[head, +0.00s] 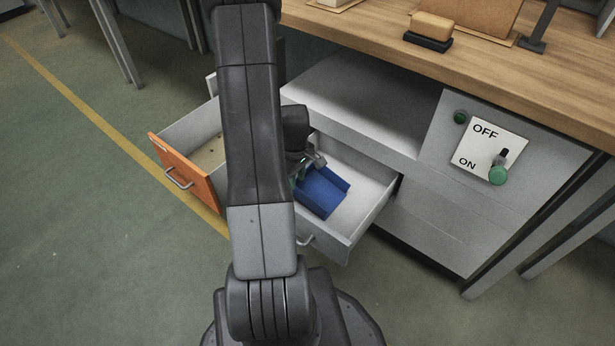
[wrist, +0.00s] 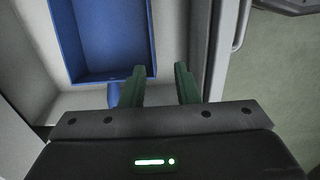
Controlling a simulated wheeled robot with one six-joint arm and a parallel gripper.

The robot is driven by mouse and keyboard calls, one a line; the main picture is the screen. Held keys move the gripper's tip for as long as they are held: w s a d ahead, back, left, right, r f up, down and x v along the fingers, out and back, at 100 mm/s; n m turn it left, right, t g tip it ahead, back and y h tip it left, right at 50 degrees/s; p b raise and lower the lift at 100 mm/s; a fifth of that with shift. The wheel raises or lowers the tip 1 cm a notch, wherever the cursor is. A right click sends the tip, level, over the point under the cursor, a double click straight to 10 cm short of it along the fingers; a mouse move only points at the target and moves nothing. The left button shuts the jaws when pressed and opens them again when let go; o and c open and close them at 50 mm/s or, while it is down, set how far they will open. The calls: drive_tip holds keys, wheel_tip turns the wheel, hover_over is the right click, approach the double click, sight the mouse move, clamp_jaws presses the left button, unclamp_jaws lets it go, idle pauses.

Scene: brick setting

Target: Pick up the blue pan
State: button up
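The blue pan (head: 323,191) is a rectangular tray lying in an open white drawer (head: 365,215). In the wrist view the pan (wrist: 110,40) is at the upper left, with a short blue handle (wrist: 113,95) at its near end. My gripper (wrist: 160,72) has two green fingers, spread apart with nothing between them. The left finger is beside the handle and overlaps the pan's near corner in the picture; I cannot tell whether they touch. In the head view my gripper is at the pan's left end, and my arm hides part of it.
An orange-fronted drawer (head: 186,172) is open to the left of the white one. A wooden worktop (head: 480,60) is above right, with a sponge-like block (head: 431,27) on it. An OFF/ON switch panel (head: 486,148) is on the cabinet. Green floor is clear at left.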

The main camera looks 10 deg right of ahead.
sight(301, 201)
drive_tip(key=f+b, duration=0.1)
drive_tip(key=f, duration=0.1)
drive_tip(key=f+b, duration=0.1)
drive_tip(key=f, duration=0.2)
drive_tip(key=d+f, duration=0.1)
drive_tip(key=f, duration=0.2)
drive_tip(key=shift+w+f+b, duration=0.1)
drive_tip(key=shift+f+b, duration=0.1)
drive_tip(key=shift+b, duration=0.2)
clamp_jaws()
